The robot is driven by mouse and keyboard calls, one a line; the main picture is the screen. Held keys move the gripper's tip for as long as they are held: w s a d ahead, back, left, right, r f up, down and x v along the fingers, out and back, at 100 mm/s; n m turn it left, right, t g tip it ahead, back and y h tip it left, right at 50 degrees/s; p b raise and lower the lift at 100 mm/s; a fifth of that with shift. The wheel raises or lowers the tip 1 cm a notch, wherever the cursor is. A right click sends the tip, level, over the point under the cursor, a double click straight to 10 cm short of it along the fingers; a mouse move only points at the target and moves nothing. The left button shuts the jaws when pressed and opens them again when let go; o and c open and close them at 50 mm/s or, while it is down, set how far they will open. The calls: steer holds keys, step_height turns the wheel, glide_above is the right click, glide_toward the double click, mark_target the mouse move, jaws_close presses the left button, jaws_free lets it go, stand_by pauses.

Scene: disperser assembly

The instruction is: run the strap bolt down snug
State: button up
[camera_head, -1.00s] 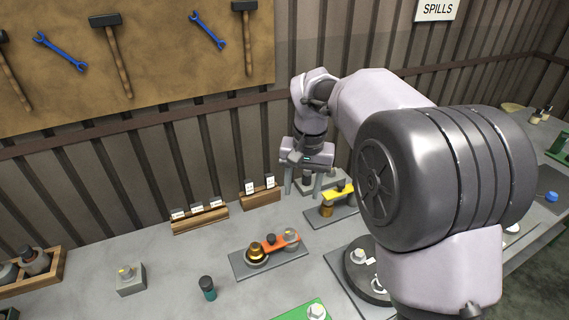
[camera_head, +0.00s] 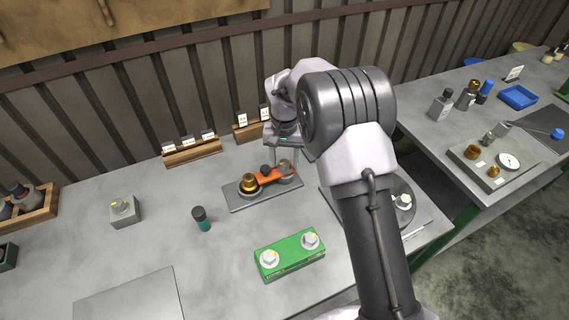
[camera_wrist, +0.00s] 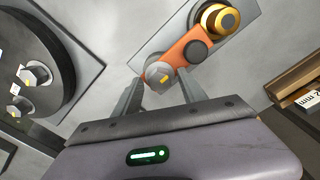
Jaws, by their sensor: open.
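The orange strap (camera_head: 270,177) lies on a grey plate (camera_head: 235,200), with a brass ring (camera_head: 249,184) at its left end. In the wrist view the strap (camera_wrist: 181,52) runs from the brass ring (camera_wrist: 220,19) past a dark round knob (camera_wrist: 195,50) to the strap bolt (camera_wrist: 159,74). The bolt has a grey hex head with a yellow mark. My gripper (camera_wrist: 159,83) is open, its fingers on either side of the bolt head; contact cannot be told. In the head view my gripper (camera_head: 282,158) is over the strap's right end and partly hides the bolt.
A green block (camera_head: 290,257) with two bolts stands in front. A dark round disc (camera_wrist: 30,65) with bolts is close by. A teal bottle (camera_head: 202,219) and a grey block (camera_head: 123,211) stand left. Wooden label racks (camera_head: 192,152) line the back. The front left bench is mostly clear.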

steer(key=shift+f, duration=0.1)
jaws_close()
steer(key=shift+m, duration=0.3)
steer(key=m, duration=0.4)
steer(key=shift+m, duration=0.4)
steer(key=m, duration=0.4)
steer(key=shift+m+b, duration=0.3)
steer(key=shift+b, duration=0.1)
steer(key=m+b, duration=0.1)
steer(key=m, duration=0.4)
steer(key=m+b, duration=0.1)
steer(key=m, duration=0.3)
steer(key=shift+m, duration=0.5)
